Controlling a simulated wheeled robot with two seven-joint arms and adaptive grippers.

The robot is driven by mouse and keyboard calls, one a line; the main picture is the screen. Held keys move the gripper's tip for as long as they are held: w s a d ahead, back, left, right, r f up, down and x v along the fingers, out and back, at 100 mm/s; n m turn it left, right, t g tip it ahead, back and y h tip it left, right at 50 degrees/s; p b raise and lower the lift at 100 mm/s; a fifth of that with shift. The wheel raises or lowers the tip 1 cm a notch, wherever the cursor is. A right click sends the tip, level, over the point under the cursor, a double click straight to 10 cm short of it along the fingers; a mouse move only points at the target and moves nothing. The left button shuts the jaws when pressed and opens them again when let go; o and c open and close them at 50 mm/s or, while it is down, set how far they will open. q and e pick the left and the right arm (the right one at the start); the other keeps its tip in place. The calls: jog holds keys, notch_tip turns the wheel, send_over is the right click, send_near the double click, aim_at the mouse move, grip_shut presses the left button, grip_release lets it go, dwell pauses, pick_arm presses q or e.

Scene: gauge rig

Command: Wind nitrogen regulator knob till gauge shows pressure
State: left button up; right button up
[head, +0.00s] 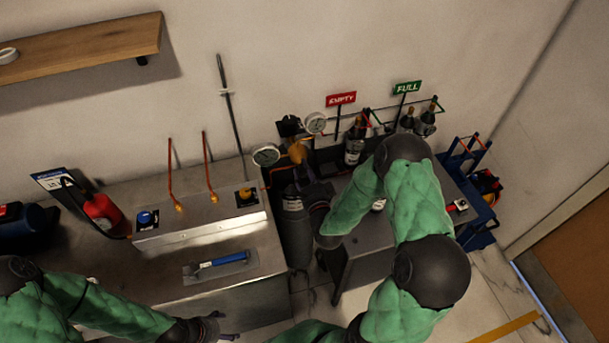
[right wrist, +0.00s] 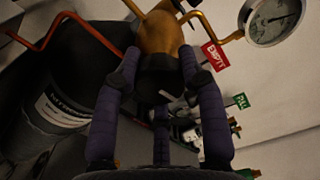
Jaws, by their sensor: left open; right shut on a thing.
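The brass regulator (head: 297,151) sits on top of a dark cylinder (head: 296,235), with two round white gauges, one at its left (head: 266,155) and one above right (head: 316,123). In the right wrist view the brass body (right wrist: 161,36) ends in a dark knob (right wrist: 160,76). My right gripper (right wrist: 160,72) is shut on the knob, a finger on either side. One gauge (right wrist: 274,16) shows at that view's top right, cut by the edge; its reading is too small to tell. My left gripper (head: 222,327) is open and empty, low in the head view, away from the regulator.
A steel bench (head: 180,284) at left carries a blue-handled tool (head: 222,262), a blue knob (head: 146,217) and a red bottle (head: 103,211). Red EMPTY (head: 341,98) and green FULL (head: 407,87) signs stand behind. A blue trolley (head: 478,237) is at right.

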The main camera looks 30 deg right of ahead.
jog(key=m+b, duration=0.2)
jog(key=m, duration=0.2)
jog(key=shift+d, duration=0.15)
jog(key=m+b, duration=0.2)
jog(key=m, duration=0.1)
jog(key=shift+f+m, duration=0.1)
jog(key=shift+m, duration=0.2)
jog(key=m+b, duration=0.4)
jog(key=m, duration=0.1)
jog(key=shift+m, duration=0.4)
jog(key=o, duration=1.2)
jog(key=shift+c, duration=0.2)
jog(key=shift+s, duration=0.15)
jog(key=v, duration=1.1)
jog(key=shift+s+a, duration=0.3)
jog(key=shift+s, duration=0.05)
